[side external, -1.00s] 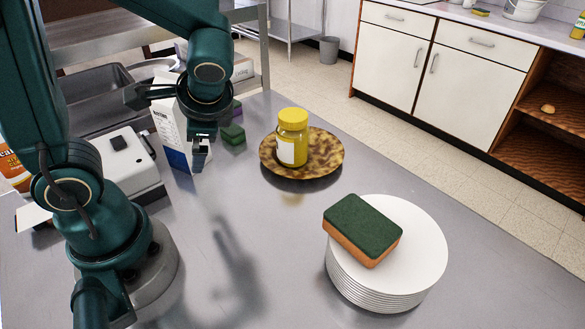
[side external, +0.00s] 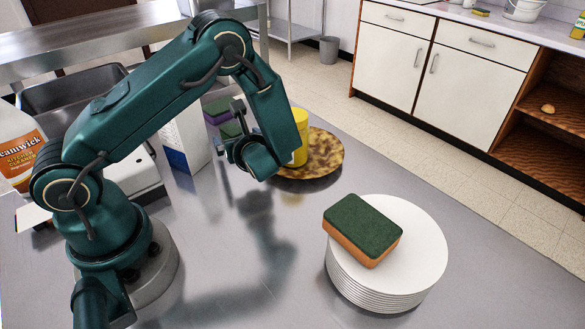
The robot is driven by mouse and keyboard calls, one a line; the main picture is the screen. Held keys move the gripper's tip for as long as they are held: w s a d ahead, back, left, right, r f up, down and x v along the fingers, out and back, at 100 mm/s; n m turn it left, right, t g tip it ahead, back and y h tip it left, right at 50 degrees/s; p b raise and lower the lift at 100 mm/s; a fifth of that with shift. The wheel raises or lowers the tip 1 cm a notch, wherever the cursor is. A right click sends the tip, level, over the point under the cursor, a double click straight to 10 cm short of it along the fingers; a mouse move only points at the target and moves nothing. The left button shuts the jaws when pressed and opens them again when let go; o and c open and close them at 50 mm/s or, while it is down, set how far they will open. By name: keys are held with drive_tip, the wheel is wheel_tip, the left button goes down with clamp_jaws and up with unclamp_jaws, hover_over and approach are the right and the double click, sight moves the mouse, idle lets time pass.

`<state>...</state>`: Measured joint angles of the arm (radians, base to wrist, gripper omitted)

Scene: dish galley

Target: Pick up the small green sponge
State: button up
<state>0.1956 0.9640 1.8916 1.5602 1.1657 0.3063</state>
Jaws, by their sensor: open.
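A larger green and orange sponge (side external: 363,226) lies on the stack of white plates (side external: 425,250) at the front right.
The carton (side external: 187,145) stands left of my gripper. The counter's front middle is clear.

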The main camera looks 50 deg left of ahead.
sight(235, 135)
drive_tip(key=shift+x, duration=2.5)
clamp_jaws()
